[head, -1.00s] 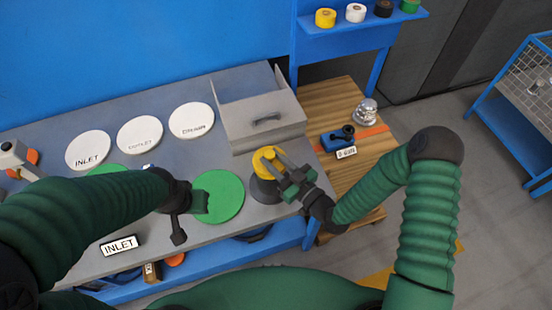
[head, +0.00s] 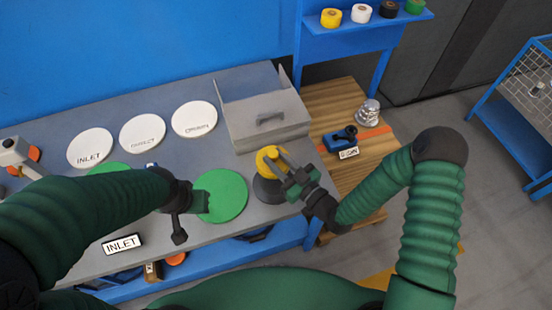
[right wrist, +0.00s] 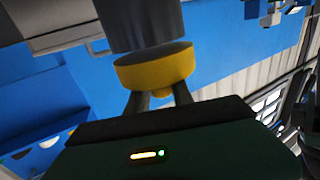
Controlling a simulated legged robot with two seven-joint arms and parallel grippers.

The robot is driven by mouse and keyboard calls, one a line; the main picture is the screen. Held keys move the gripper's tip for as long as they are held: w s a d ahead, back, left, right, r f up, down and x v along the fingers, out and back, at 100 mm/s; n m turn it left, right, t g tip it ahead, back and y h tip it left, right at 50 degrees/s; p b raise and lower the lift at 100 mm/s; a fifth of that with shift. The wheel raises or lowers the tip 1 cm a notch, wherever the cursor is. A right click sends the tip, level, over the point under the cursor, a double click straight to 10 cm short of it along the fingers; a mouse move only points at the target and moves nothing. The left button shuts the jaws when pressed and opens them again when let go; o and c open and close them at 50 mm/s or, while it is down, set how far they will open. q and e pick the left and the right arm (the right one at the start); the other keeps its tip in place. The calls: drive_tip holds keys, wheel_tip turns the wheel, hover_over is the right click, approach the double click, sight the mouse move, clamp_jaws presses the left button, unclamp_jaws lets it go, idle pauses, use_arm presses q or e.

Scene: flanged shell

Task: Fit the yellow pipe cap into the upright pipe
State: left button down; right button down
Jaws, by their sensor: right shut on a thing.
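The yellow pipe cap (head: 268,161) is over the top of the grey upright pipe (head: 266,192) near the workbench's front right edge. My right gripper (head: 279,162) is shut on the cap, reaching in from the right. In the right wrist view the cap (right wrist: 153,69) sits between the fingertips (right wrist: 160,98), its wide face at the end of the dark grey pipe (right wrist: 140,25). The cap looks slightly tilted and offset there; I cannot tell whether it touches the pipe. My left gripper (head: 200,203) is over the green disc, with its fingers unclear.
A green disc (head: 228,197) lies left of the pipe. A grey open box (head: 265,125) stands behind it. White labelled discs (head: 194,119) and an INLET sign (head: 123,244) lie further left. A wooden table (head: 335,100) on the right holds a blue clamp-like item (head: 340,138).

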drive_tip(key=shift+f, duration=0.1)
drive_tip(key=shift+d+f+b, duration=0.25)
drive_tip(key=shift+f+b, duration=0.1)
drive_tip(key=shift+b, duration=0.05)
drive_tip(key=shift+f, duration=0.1)
drive_tip(key=shift+f, duration=0.1)
drive_tip(key=shift+a+f+b, duration=0.2)
drive_tip(key=shift+f+b, duration=0.1)
drive_tip(key=shift+b, duration=0.15)
drive_tip(key=shift+f+b, duration=0.8)
drive_tip(key=shift+f, duration=0.05)
drive_tip(key=c, duration=1)
unclamp_jaws()
drive_tip(key=shift+d+r, duration=0.1)
drive_tip(key=shift+c, duration=0.2)
